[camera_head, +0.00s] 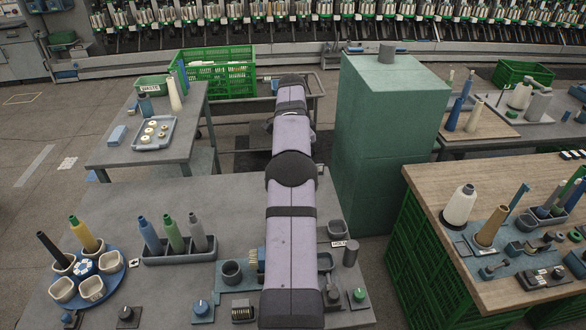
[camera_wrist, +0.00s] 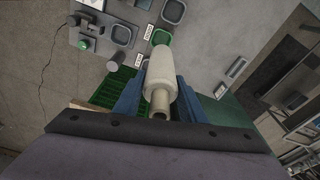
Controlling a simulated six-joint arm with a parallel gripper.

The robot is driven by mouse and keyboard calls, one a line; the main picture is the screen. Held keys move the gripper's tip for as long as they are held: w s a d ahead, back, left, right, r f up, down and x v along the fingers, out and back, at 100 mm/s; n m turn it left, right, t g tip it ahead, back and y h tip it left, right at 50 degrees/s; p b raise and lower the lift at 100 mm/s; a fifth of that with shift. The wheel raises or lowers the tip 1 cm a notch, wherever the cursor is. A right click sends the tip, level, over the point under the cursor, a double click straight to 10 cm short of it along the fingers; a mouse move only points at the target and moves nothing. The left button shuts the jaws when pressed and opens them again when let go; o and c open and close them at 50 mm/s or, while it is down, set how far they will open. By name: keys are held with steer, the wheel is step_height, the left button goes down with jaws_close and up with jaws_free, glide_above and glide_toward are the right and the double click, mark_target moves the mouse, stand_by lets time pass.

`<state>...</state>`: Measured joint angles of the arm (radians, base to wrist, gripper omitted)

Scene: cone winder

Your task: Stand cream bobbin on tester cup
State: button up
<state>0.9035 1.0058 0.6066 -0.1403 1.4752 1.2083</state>
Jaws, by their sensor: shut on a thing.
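A cream bobbin (camera_wrist: 160,72) is in my gripper (camera_wrist: 159,88) in the wrist view. Its thick wound body lies between the two blue fingers, with a narrow hollow tube end towards the camera. The fingers are closed against its sides. In the head view my own arm covers the middle of the picture, and the gripper and held bobbin are hidden. A dark round cup (camera_head: 232,272) stands on a panel on the front table, left of my arm. It may be the tester cup, but I cannot tell for sure. It is empty as far as I see.
A blue round stand (camera_head: 112,283) with white cups and a tray of cones (camera_head: 181,252) stand left on the front table. A grey cylinder (camera_head: 351,253), labelled bin (camera_head: 338,229) and green button box (camera_head: 359,295) sit right of my arm. A tall green cabinet (camera_head: 385,150) rises behind.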

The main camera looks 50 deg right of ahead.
steer(key=s+a+f+m, duration=0.1)
steer(key=s+a+f, duration=0.15)
steer(key=s, duration=0.95)
step_height(320, 180, down, 12)
steer(key=s+a+n+b, duration=0.1)
steer(key=a+n+b, duration=0.1)
steer(key=a, duration=0.1)
steer(key=shift+s+n, duration=0.3)
stand_by(0.3)
steer(key=shift+f+b, duration=0.3)
steer(key=shift+b, duration=0.05)
stand_by(1.2)
steer(key=shift+f+b, duration=0.9)
steer(key=shift+f, duration=0.5)
